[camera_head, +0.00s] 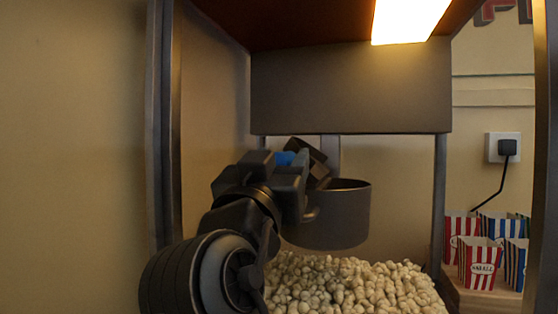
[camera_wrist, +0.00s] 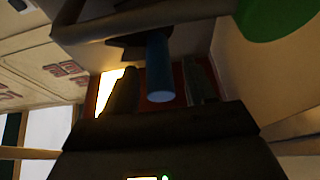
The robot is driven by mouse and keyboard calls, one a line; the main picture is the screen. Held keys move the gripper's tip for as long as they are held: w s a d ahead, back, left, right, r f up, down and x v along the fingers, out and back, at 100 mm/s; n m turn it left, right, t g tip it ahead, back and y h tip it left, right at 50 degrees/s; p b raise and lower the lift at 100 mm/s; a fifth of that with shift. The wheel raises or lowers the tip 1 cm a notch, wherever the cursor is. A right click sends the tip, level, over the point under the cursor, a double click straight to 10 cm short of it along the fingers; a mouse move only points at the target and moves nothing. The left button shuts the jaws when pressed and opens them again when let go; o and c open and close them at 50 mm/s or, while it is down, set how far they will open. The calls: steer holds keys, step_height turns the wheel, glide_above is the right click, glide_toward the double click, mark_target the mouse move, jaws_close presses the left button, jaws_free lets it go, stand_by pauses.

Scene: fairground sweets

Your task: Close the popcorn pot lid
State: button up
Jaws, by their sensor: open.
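The dark grey popcorn pot (camera_head: 340,215) hangs inside the popcorn machine. Its near rim shows, and its left side is partly hidden by my arm. A dark, tilted piece that looks like the raised lid (camera_head: 318,165) stands at the pot's upper left, mostly behind my gripper. My gripper (camera_head: 292,170) is at the left of the pot rim. A blue handle (camera_head: 285,158) shows just beside its fingers. In the wrist view, the blue handle (camera_wrist: 160,70) appears between the two open fingers (camera_wrist: 162,88). Whether they touch it, I cannot tell.
Popcorn (camera_head: 350,285) is heaped below the pot. Metal posts (camera_head: 438,200) frame the machine, with a lamp (camera_head: 410,20) above. Striped popcorn boxes (camera_head: 480,262) stand on a shelf at right, below a wall socket (camera_head: 503,147).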

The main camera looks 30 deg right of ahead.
jaws_close()
stand_by(0.4)
